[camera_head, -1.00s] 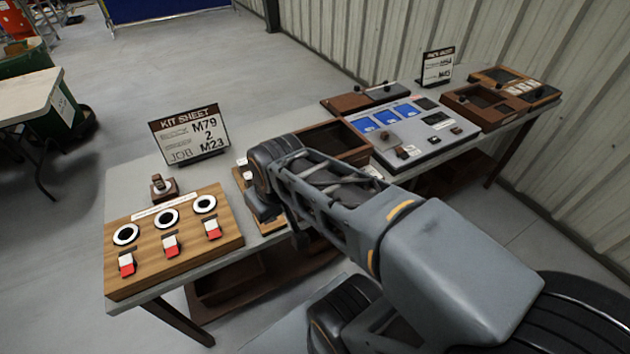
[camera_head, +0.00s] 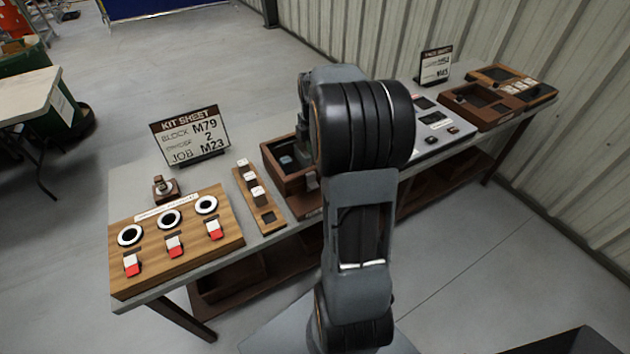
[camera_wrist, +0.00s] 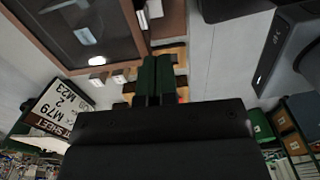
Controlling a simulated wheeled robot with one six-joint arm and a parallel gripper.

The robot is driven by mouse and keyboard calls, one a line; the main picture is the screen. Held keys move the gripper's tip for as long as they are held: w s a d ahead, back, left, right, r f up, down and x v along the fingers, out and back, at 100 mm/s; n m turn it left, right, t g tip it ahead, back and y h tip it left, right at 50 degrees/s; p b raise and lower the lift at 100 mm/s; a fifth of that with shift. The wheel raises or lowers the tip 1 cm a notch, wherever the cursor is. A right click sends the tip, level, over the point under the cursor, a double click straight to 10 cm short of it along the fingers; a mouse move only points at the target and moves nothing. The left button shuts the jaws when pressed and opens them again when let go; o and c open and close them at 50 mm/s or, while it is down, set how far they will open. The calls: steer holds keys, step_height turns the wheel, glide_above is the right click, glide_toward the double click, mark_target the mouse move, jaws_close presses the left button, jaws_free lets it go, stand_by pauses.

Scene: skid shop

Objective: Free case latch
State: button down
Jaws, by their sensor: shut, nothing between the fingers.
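The case is a dark brown wooden box (camera_head: 273,165) at the middle of the bench, partly hidden behind my arm in the head view. A small pale object lies inside it. In the wrist view a brown-framed case (camera_wrist: 128,16) fills the upper left, with a dark panel and a bright spot inside. I cannot make out the latch clearly in either view. My gripper (camera_wrist: 149,66) shows in the wrist view as two dark green fingers side by side, shut and empty. They overlap the case's right edge in that picture; contact cannot be told. The head view hides the gripper.
A wooden rail (camera_head: 267,222) with white-topped blocks stands left of the case. Further left are a wooden switch board (camera_head: 196,240) and a kit sheet sign (camera_head: 190,135). A grey panel (camera_head: 452,143) and brown trays (camera_head: 487,119) stand right. A corrugated wall rises behind.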

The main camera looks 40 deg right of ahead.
mark_target(315, 187)
steer(key=shift+f, duration=0.1)
step_height(315, 187, down, 14)
steer(key=shift+r+p, duration=0.1)
steer(key=shift+p, duration=0.7)
stand_by(0.4)
